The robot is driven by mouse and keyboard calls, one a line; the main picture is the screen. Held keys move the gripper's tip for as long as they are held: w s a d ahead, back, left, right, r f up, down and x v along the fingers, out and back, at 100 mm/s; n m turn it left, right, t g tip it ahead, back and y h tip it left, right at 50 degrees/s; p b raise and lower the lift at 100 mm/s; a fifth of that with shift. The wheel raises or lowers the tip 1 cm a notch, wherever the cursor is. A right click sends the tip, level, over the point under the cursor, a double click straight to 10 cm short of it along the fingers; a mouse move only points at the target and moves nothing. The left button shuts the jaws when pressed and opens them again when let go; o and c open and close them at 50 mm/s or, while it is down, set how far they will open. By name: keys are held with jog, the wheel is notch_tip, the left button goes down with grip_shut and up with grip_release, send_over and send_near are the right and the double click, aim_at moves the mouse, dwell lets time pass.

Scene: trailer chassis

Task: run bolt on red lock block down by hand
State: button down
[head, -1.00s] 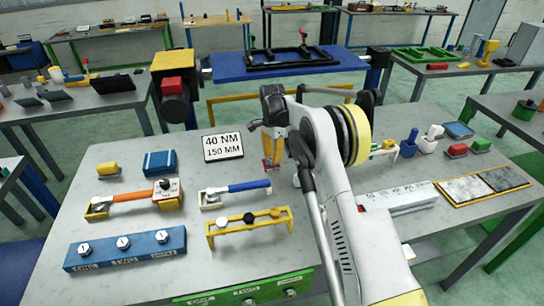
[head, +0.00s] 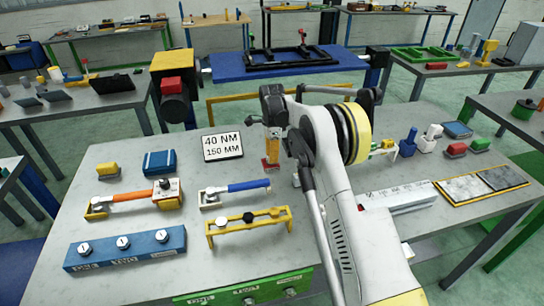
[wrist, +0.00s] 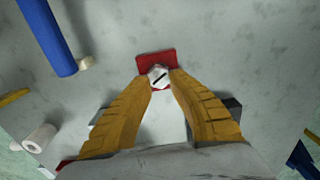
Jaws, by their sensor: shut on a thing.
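The red lock block (wrist: 156,60) lies on the grey bench top in the wrist view. A pale bolt head with a dark slot-like mark (wrist: 158,76) shows at its near edge, between the two yellow finger tips. My gripper (wrist: 158,80) is shut on this bolt, with a finger on each side. In the head view my gripper (head: 272,152) points down at the red block (head: 270,166), behind the blue-handled wrench. The bolt's shank and how far it sits in the block are hidden.
The blue-handled wrench (head: 248,186) lies on its rest close to the left of my gripper. A yellow rack (head: 250,225) stands nearer the front. A sign reading 40 NM, 150 MM (head: 222,146) stands behind to the left. The bench between is clear.

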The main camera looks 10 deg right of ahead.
jog(key=c, duration=1.1)
grip_release()
jog(key=shift+a+f, duration=0.1)
jog(key=shift+c, duration=0.2)
notch_tip(320, 180, up, 12)
